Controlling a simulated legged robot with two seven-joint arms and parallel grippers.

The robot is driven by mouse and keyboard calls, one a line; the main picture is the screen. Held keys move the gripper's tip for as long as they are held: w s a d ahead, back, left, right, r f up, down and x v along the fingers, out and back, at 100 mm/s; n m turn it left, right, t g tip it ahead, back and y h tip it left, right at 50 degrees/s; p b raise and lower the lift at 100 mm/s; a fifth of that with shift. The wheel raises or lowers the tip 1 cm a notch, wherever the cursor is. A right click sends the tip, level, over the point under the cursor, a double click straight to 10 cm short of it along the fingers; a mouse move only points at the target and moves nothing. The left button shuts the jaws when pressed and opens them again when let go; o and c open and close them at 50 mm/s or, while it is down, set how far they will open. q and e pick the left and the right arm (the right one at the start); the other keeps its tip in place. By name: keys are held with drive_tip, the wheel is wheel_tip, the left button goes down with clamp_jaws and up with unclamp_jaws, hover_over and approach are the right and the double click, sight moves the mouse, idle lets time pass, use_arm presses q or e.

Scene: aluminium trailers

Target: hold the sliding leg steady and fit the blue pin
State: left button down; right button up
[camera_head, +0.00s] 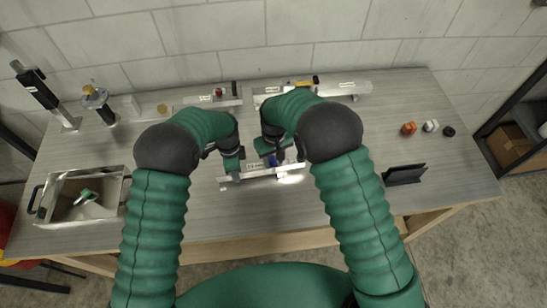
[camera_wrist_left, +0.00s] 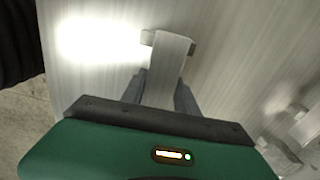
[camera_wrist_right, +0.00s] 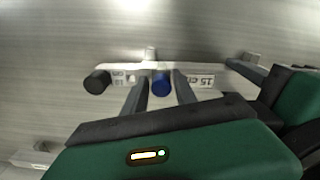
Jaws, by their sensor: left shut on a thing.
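The sliding leg, a long light aluminium bar (camera_head: 236,179), lies across the middle of the table in the head view. My left gripper (camera_head: 231,172) is shut on it near its left end; the left wrist view shows the bar (camera_wrist_left: 172,55) between the fingers (camera_wrist_left: 163,84). The blue pin (camera_wrist_right: 161,84) stands at the bar in the right wrist view, partly hidden in the head view (camera_head: 272,161). My right gripper (camera_wrist_right: 161,85) has its fingers either side of the pin's blue head, with a thin gap on each side. The pin's lower part is hidden.
A black knob (camera_wrist_right: 97,82) sits beside the pin on the leg. More aluminium rails (camera_head: 345,88) lie along the back wall. A steel tray (camera_head: 82,170) stands left; small orange and white parts (camera_head: 408,128) and a black stand (camera_head: 404,175) are right. The front table strip is clear.

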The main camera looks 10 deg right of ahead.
sight(274, 161)
drive_tip(key=o, duration=0.3)
wheel_tip(274, 161, up, 12)
idle(0.4)
use_arm(q)
drive_tip(key=c, duration=0.8)
unclamp_jaws()
drive_tip(key=shift+c, duration=0.2)
drive_tip(key=shift+r, duration=0.1)
